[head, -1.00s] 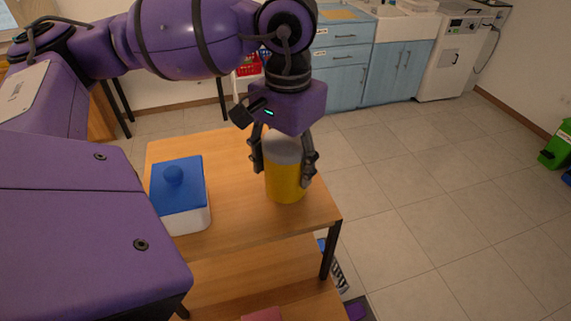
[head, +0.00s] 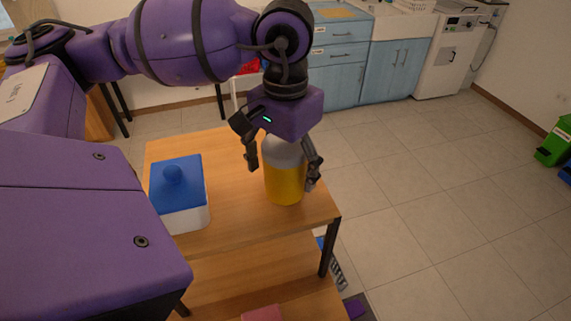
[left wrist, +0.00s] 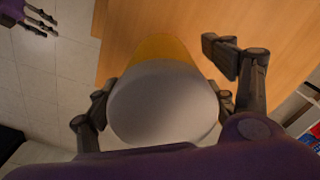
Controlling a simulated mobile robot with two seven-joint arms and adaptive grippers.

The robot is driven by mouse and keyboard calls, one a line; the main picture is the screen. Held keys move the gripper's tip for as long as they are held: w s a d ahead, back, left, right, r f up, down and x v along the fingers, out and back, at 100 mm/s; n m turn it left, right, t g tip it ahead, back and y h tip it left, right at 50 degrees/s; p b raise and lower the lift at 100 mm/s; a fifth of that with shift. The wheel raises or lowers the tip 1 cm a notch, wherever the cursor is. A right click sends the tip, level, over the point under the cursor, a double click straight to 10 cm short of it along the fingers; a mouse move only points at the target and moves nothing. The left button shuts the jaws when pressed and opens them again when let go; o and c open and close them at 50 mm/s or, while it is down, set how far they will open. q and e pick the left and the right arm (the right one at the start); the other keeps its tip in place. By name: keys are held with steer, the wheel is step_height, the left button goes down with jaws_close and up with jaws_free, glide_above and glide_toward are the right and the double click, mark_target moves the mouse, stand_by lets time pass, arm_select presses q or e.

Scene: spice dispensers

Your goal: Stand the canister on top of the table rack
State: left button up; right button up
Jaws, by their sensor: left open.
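The canister (head: 284,184) is yellow with a grey-white top. It stands upright on the wooden top of the table rack (head: 232,222), near the right edge, in the head view. My left gripper (head: 281,177) is above it with its fingers spread on either side, open. In the left wrist view the canister's pale top (left wrist: 163,103) fills the middle between the open fingers, with a strip of yellow beyond it. My right gripper (left wrist: 42,20) shows small at the top left of that view; whether it is open is unclear.
A white box with a blue lid (head: 180,192) stands on the rack's left part. A lower shelf (head: 255,268) holds a reddish thing (head: 262,313). Blue cabinets (head: 395,70) stand at the back.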

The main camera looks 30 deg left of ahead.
arm_select(q)
steer(key=shift+r, duration=0.35)
steer(key=shift+w+r, duration=0.1)
steer(key=shift+r, duration=0.25)
step_height(320, 180, up, 10)
steer(key=shift+r+b, duration=0.2)
steer(key=shift+b, duration=0.35)
steer(key=shift+r, duration=0.3)
arm_select(e)
steer(key=shift+s+d+f, duration=0.15)
steer(key=shift+s+f, duration=0.3)
steer(key=shift+f, duration=0.15)
steer(key=shift+w, duration=0.15)
